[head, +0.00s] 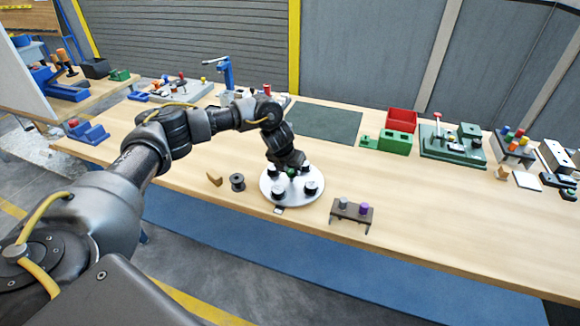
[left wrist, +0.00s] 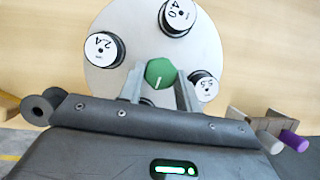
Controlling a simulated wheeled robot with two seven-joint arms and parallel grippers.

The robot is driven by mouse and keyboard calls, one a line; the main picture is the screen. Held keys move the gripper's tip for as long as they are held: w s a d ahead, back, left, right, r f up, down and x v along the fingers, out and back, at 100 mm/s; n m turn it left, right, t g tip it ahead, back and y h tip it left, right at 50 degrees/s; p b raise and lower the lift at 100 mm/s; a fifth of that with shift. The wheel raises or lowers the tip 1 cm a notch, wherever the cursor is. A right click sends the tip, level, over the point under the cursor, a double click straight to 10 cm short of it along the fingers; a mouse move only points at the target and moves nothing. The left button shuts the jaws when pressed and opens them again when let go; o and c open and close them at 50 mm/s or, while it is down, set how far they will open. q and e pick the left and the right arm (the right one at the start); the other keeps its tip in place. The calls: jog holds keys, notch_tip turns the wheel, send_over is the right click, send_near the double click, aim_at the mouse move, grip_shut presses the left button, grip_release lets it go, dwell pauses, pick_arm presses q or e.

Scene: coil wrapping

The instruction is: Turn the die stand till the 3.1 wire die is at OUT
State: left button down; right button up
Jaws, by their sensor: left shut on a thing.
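The die stand (head: 293,199) is a round white disc on the table, with several black dies around its rim. It also fills the top of the left wrist view (left wrist: 140,50). There one die (left wrist: 103,48) reads 24 and another (left wrist: 178,16) reads 40. A third die (left wrist: 205,87) is partly behind a finger and its label is too small to read. My left gripper (left wrist: 160,90) is shut on the green knob (left wrist: 160,72) at the disc's centre. A small dark tag (head: 280,210) lies at the disc's front edge; no lettering is readable. My right gripper is not in view.
A black spool (head: 237,182) and a tan block (head: 214,179) stand left of the disc. A small dark rack (head: 351,212) with grey and purple pegs stands to the right. A dark green mat (head: 325,122) lies behind.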

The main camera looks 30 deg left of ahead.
aim_at(287, 191)
pick_arm(q)
jog(key=shift+r+n+p, duration=0.1)
jog(key=shift+n+p, duration=0.25)
jog(key=shift+n, duration=0.25)
jog(key=shift+n+y+p, duration=0.35)
jog(key=shift+n+y, duration=0.15)
jog(key=shift+n, duration=0.2)
jog(key=c, duration=1)
grip_release()
jog(key=shift+o, duration=0.2)
jog(key=v, duration=1)
jog(key=shift+r, duration=0.3)
jog(key=shift+s, duration=0.1)
